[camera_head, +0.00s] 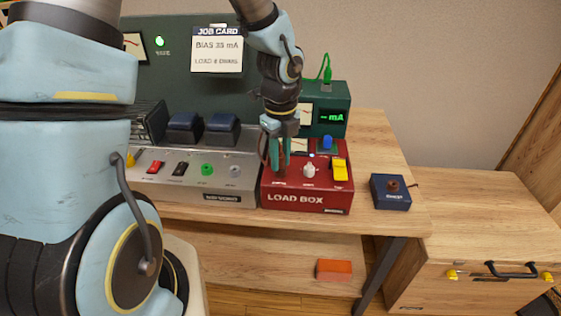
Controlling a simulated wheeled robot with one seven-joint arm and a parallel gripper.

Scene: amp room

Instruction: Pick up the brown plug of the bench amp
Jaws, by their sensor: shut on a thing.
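My gripper (280,160) points down over the left part of the red load box (295,198). Its teal fingers are shut on a small reddish-brown piece, the brown plug (281,168), mostly hidden between them. A thin dark cable loops at the left of the fingers. I cannot tell whether the plug's lower end touches the box top. The bench amp (205,190), a grey panel with coloured sockets and switches, stands just left of the load box.
A white knob (309,171) and a yellow switch (340,170) stand close right of my gripper. A green mA meter (334,118) is behind. A dark blue box (390,193) with a brown round top piece sits right. An orange block (334,270) lies on the lower shelf.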

